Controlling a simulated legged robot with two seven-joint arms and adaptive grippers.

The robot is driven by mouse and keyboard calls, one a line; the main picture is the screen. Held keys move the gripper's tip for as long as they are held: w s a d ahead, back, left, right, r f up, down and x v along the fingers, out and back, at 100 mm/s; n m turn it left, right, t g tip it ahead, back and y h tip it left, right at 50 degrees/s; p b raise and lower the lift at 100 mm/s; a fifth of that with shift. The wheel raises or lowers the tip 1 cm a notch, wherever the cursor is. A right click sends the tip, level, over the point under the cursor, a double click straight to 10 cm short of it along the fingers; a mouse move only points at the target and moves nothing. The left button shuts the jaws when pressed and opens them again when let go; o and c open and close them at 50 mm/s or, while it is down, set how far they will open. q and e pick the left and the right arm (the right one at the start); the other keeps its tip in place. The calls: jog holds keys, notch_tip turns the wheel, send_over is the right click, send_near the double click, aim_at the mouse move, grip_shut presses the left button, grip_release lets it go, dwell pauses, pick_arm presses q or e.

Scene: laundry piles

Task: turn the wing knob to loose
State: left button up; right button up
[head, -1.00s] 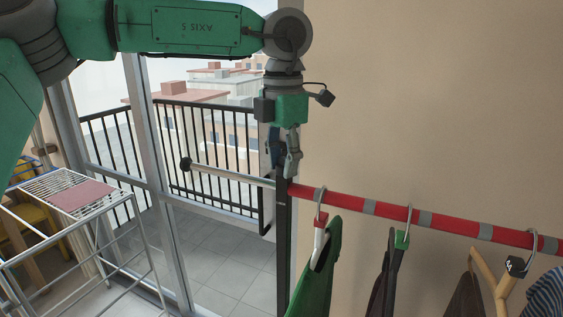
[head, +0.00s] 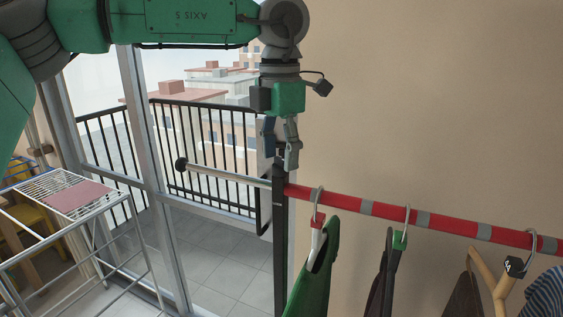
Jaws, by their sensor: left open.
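My left gripper (head: 280,161) points straight down, open, just above the top of the black upright post (head: 280,225) of the clothes rack. Its two fingers show side by side, with a gap between them. The rack's rail (head: 352,206), red with grey bands, runs right from the post; a bare metal length (head: 228,176) runs left to a black end knob (head: 181,164). I cannot make out the wing knob clearly; the fingers cover the area at the post top. My right gripper is out of view.
Hangers with a green garment (head: 312,280) and dark garments (head: 380,275) hang on the rail to the right. A white drying rack (head: 115,195) with a pink cloth (head: 80,195) stands at the left. A glass door and balcony railing (head: 215,145) lie behind.

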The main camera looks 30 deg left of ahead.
pick_arm(q)
notch_tip(320, 180, up, 10)
jog(key=shift+w+f, duration=0.15)
jog(key=shift+w, duration=0.3)
dwell(0.4)
